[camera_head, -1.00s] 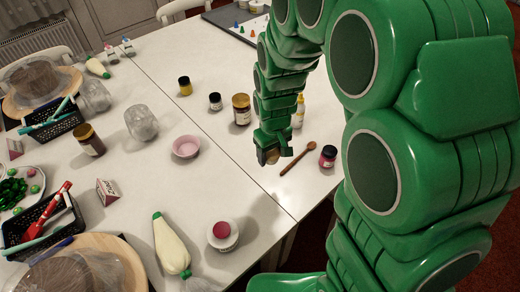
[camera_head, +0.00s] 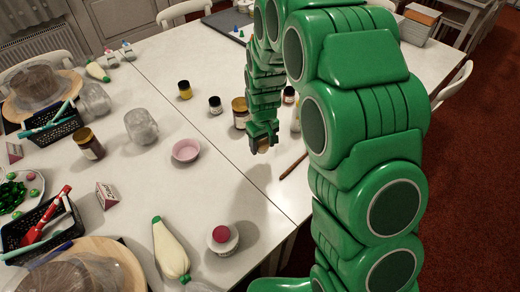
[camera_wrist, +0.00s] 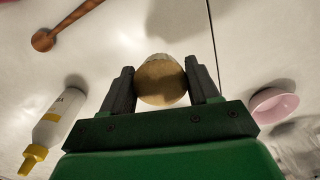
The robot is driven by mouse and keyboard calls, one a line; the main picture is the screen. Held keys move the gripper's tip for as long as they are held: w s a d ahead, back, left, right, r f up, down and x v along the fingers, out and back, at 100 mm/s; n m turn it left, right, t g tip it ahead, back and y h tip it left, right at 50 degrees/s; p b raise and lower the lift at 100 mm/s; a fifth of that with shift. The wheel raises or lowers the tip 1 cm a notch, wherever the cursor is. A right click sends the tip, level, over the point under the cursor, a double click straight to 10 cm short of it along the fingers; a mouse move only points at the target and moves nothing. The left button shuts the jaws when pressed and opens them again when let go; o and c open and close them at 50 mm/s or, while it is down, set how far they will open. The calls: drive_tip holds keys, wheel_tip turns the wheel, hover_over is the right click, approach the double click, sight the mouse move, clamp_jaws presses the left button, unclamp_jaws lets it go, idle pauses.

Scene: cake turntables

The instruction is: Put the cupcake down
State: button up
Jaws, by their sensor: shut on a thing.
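My gripper (camera_head: 263,140) is shut on a cupcake, which shows as a tan rounded thing (camera_wrist: 161,80) between the two dark fingers in the wrist view. In the head view only a small brownish part of the cupcake (camera_head: 263,146) shows below the fingers. The gripper holds it over the white table (camera_head: 205,140), near the seam between two tabletops. A shadow lies on the table beyond it in the wrist view.
A pink bowl (camera_head: 186,150) stands left of the gripper. A wooden spoon (camera_wrist: 66,25) lies on the table.

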sight(260, 156)
drive_tip(key=shift+w+a+f, duration=0.25)
drive_tip(key=shift+w+f, duration=0.5)
drive_tip(key=shift+f, duration=0.2)
drive_tip(key=shift+w+a+f, duration=0.2)
drive_tip(key=shift+w+f, duration=0.55)
drive_tip(key=shift+f, duration=1.75)
drive_tip(key=shift+f, duration=0.1)
drive_tip(key=o, duration=1.1)
drive_tip(key=shift+c, duration=0.2)
